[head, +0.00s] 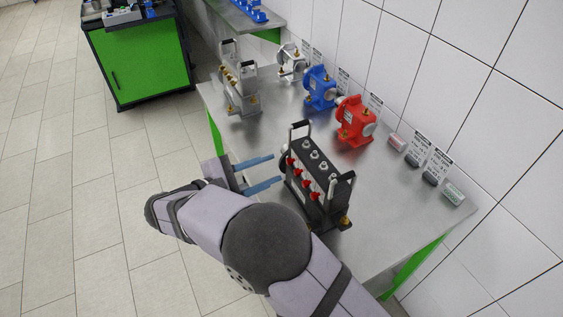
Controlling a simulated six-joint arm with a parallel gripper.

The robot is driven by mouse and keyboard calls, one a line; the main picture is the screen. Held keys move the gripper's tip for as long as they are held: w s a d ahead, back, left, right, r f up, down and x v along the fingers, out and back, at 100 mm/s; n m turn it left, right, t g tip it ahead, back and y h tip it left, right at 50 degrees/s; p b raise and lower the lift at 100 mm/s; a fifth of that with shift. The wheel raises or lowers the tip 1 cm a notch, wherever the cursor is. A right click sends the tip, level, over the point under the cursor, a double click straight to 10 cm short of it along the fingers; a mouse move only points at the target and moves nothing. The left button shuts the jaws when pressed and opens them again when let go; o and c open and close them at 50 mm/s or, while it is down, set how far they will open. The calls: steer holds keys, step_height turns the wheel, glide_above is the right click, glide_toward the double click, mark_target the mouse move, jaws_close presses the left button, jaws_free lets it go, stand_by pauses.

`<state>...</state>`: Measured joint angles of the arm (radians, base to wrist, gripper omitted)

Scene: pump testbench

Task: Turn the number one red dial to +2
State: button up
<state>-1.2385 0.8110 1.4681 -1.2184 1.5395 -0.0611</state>
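A black valve block (322,190) with a handle at each end stands on the grey metal bench. A row of several small red dials (307,181) runs along its left face. Their numbers and scale marks are too small to read, so I cannot tell which is number one or where it points. My gripper (278,167) is to the left of the block, its two blue fingers pointing at the row. The fingers are apart with nothing visible between them. The lower fingertip is close to the block; I cannot tell whether it touches.
A red pump (355,122), a blue pump (320,88) and a silver pump (291,62) stand along the tiled wall. A second, metallic block (238,88) stands farther back. The bench (385,205) is clear right of the block.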

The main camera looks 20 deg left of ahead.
mark_target(288, 162)
steer(key=shift+p+x, duration=0.7)
steer(key=shift+x, duration=1.85)
jaws_close()
